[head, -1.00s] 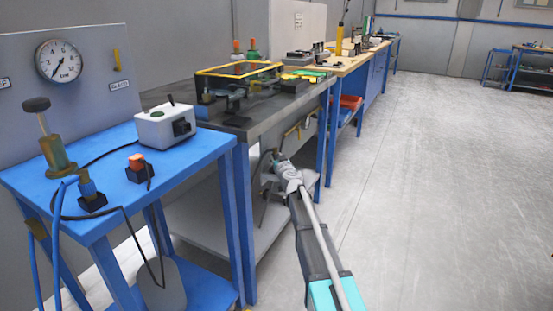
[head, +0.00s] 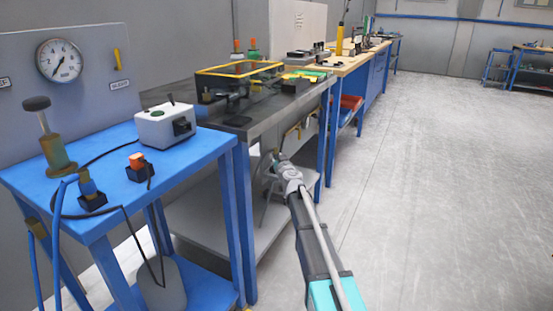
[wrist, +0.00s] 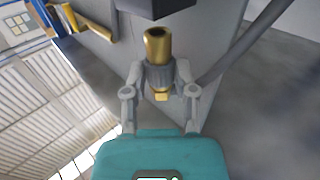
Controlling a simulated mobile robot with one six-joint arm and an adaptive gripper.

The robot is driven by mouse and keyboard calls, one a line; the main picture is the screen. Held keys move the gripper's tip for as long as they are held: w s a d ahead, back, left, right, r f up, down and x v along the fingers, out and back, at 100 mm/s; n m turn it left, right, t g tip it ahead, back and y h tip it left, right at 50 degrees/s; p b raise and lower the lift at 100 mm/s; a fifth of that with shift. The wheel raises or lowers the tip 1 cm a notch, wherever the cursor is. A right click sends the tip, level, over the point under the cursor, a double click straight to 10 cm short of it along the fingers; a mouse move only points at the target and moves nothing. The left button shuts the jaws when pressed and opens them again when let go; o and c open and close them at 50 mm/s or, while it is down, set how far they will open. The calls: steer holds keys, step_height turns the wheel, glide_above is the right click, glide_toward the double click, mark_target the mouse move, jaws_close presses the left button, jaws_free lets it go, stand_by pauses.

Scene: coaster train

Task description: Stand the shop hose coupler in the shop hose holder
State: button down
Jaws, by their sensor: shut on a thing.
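My gripper (head: 276,162) is low beside the front of the dark workbench, below its top. In the wrist view my gripper (wrist: 160,76) is shut on a brass coupler with a grey ribbed collar (wrist: 158,46), which I take to be the shop hose coupler. Its open brass end points up in that picture, towards a dark block (wrist: 155,6) at the top edge. A gap shows between them. I cannot tell whether that block is the shop hose holder. In the head view the held coupler is too small to make out clearly.
A blue cart (head: 190,165) at left carries a white switch box (head: 166,127), a black block with an orange-topped piece (head: 139,166), and another black block (head: 93,203) holding a brass-and-blue fitting. The dark workbench (head: 215,137) stands behind. Open floor (head: 430,190) lies right.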

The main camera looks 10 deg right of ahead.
steer(key=shift+f+b, duration=1.5)
stand_by(0.8)
steer(key=shift+r+p, duration=0.4)
steer(key=shift+r+p, duration=1.05)
steer(key=shift+r, duration=0.1)
steer(key=shift+f+b, duration=1.4)
steer(key=shift+f, duration=0.1)
stand_by(2.7)
